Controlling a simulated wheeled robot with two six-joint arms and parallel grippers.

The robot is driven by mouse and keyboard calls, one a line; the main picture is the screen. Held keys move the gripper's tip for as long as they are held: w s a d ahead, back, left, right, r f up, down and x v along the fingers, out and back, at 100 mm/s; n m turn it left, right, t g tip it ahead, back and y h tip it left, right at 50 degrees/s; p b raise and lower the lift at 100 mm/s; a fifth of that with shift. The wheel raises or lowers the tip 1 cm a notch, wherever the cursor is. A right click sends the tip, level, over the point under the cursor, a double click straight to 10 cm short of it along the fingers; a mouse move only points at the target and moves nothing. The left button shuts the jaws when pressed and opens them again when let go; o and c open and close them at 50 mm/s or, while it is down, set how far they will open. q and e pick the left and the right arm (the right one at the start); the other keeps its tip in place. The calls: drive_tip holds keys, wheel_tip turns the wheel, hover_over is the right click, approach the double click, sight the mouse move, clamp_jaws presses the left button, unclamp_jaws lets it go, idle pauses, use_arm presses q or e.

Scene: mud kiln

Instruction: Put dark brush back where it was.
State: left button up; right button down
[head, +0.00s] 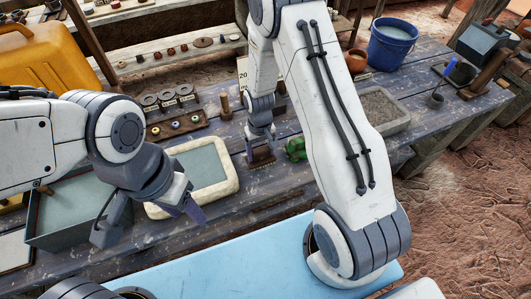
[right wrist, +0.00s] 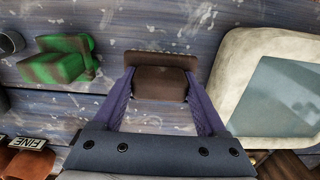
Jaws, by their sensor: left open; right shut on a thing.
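The dark brush, a dark brown block, is between the fingers of my right gripper. It shows in the head view (head: 261,156) and the right wrist view (right wrist: 161,80). My right gripper (right wrist: 160,100) is shut on it, one purple finger on each side. The brush is at or just above the worn blue-grey bench top (head: 290,205); I cannot tell whether it touches. It lies between a pale-rimmed basin and a green block (head: 296,148). My left gripper (head: 150,222) is open and empty, over the area between a grey bin and the basin.
The pale-rimmed basin (head: 233,184) holds grey-green liquid. The grey bin (head: 75,242) stands at left. A ring rack (head: 178,125) and wooden peg (head: 225,106) stand behind. A gritty tray (head: 405,122) and blue bucket (head: 392,48) are right. Bare bench lies in front of the brush.

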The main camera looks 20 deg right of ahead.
wheel_tip(320, 180, down, 2)
drive_tip(key=shift+f, duration=0.2)
drive_tip(key=shift+f, duration=0.1)
drive_tip(key=shift+f, duration=0.15)
unclamp_jaws()
